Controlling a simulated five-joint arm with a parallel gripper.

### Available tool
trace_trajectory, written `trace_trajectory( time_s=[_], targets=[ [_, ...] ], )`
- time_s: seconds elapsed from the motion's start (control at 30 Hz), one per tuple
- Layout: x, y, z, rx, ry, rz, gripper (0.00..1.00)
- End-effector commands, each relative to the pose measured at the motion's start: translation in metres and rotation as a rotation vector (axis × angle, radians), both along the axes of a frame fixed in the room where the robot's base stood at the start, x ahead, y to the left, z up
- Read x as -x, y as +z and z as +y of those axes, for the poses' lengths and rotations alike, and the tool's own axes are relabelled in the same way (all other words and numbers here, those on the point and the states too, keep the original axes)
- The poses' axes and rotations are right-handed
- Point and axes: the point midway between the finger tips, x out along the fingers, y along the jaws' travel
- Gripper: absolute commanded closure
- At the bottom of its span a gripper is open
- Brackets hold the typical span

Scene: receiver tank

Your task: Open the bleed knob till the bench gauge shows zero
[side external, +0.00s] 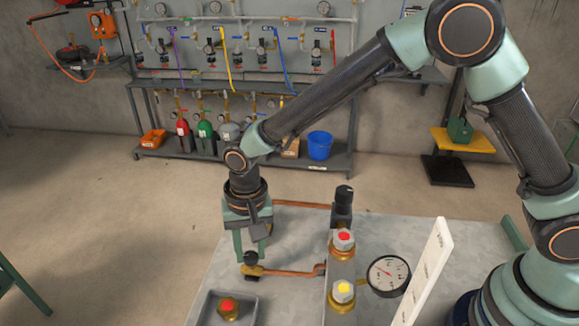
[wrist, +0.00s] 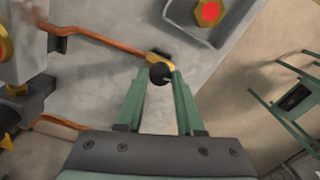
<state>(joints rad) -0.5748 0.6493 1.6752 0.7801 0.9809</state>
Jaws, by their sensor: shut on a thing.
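The bleed knob is a black round knob (side external: 250,258) on a brass fitting at the end of a copper pipe, on the grey bench. It also shows in the wrist view (wrist: 160,73). My gripper (side external: 251,256) points down over it with its green fingers shut on the knob, one on each side; in the wrist view the fingertips (wrist: 160,76) meet its sides. The bench gauge (side external: 388,275) has a white dial and black rim and stands right of the tank. Its needle is visible, but its reading is too small to tell.
A grey tray (side external: 257,305) holding a brass fitting with a red top lies close in front of the knob. The tank (side external: 341,270) with red and yellow caps, a black-topped valve (side external: 343,205) and a white upright plate (side external: 427,270) stand to the right.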

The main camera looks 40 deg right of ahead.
Motion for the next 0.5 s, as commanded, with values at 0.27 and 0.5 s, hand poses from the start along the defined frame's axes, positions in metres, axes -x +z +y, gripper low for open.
trace_trajectory(
  time_s=[0.27,0.5],
  targets=[
    [-0.0011,0.0001,-0.0028,-0.006,-0.148,0.001,1.0],
    [-0.0009,0.0002,-0.0028,-0.008,-0.199,0.002,1.0]
  ],
)
